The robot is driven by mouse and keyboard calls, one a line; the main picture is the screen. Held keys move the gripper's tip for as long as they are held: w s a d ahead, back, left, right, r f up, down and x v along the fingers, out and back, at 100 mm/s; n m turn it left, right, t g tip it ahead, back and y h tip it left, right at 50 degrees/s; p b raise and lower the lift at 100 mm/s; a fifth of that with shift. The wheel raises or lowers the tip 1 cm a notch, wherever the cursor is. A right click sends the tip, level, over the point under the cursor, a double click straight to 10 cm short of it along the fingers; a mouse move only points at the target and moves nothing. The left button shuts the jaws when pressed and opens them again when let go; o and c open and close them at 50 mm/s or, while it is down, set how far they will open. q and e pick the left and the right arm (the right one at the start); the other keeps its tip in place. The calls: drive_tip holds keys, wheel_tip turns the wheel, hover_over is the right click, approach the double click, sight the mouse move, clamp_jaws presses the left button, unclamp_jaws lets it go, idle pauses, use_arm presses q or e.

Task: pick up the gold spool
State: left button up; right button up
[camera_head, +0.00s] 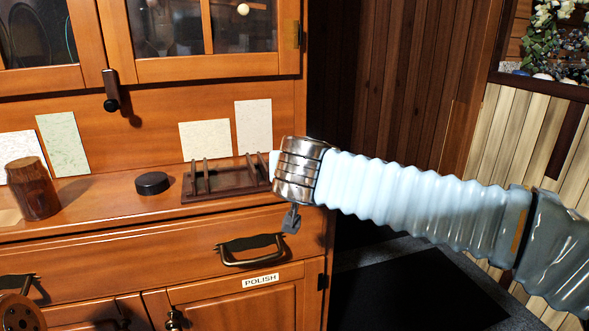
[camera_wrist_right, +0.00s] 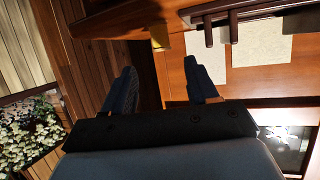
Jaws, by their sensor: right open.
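A small gold piece (camera_wrist_right: 160,37), which looks like the gold spool, shows in the right wrist view at the edge of the wooden counter. It lies beyond my right gripper (camera_wrist_right: 160,68), roughly in line with the gap between the fingers. The right gripper is open and empty, with a clear gap to the gold piece. In the head view my right gripper (camera_head: 291,217) is at the counter's right end, mostly hidden by its own wrist. I cannot make out the gold piece there; the wrist likely covers it. My left gripper is not in view.
On the counter (camera_head: 120,213) stand a dark rack with upright pegs (camera_head: 225,184), a black puck (camera_head: 152,183) and a brown wooden cup (camera_head: 32,188). Cards lean behind them. A drawer with a handle (camera_head: 250,249) is below. A brown disc (camera_head: 20,314) is cut off at lower left.

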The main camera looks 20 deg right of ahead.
drive_tip(key=x, duration=0.4)
drive_tip(key=shift+w+f, duration=0.1)
drive_tip(key=x, duration=0.2)
drive_tip(key=p+x, duration=0.1)
drive_tip(key=x, duration=0.1)
drive_tip(key=shift+w+f, duration=0.25)
drive_tip(key=shift+f, duration=0.15)
drive_tip(key=shift+c, duration=0.3)
drive_tip(key=c, duration=1)
